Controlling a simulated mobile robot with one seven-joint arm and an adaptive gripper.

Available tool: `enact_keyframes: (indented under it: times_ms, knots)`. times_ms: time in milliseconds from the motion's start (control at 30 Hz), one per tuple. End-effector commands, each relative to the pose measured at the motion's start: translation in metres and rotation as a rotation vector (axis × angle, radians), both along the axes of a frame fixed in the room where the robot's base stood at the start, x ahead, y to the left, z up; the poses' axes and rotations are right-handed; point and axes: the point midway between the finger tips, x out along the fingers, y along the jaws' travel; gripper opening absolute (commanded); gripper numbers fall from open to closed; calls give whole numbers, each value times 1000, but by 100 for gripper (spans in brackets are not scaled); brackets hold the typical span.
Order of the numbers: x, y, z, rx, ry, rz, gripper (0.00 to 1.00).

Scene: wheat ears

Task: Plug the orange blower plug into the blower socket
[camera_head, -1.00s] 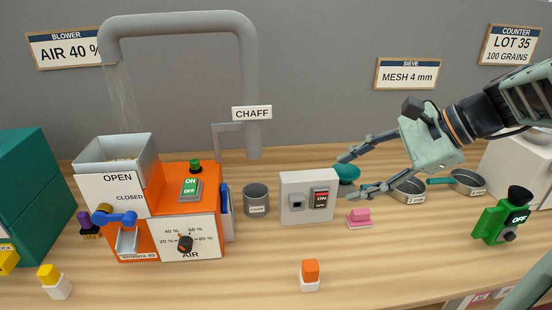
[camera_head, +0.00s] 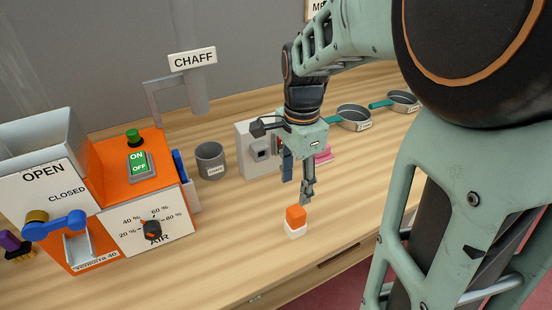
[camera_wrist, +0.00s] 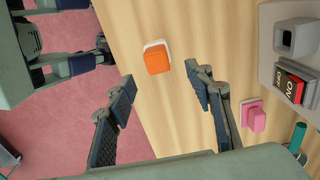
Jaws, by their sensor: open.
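The orange plug (camera_head: 296,213) stands upright on a small white block near the front of the wooden bench. In the wrist view the orange plug (camera_wrist: 156,60) shows just beyond my fingertips, roughly between them. My gripper (camera_head: 298,185) points down, open and empty, above and slightly behind the plug. Both of its fingers (camera_wrist: 159,76) show in the wrist view, spread apart. The pale grey box with a square socket (camera_head: 262,153) stands behind my gripper, partly hidden by it. Its socket hole (camera_wrist: 286,38) and ON/OFF switch (camera_wrist: 292,82) show in the wrist view.
A pink plug (camera_wrist: 254,115) lies near the grey box. An orange machine (camera_head: 120,200) with an AIR dial stands at left, with a grey cup (camera_head: 210,160) beside it. Sieves (camera_head: 353,117) stand at the back right. Bench around the orange plug is clear.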

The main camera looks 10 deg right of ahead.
Motion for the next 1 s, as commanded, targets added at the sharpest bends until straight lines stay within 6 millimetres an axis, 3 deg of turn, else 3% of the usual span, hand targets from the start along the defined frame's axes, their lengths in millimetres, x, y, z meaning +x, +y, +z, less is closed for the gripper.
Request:
enact_keyframes:
  times_ms: [300, 567, 800, 1000]
  knots:
    - [0, 1, -44, -9, 2, 4, 48]
    - [-2, -1, -65, -8, 2, 4, 48]
    - [-6, -4, -100, -8, 2, 4, 48]
    - [-6, -4, -110, -8, -2, 4, 48]
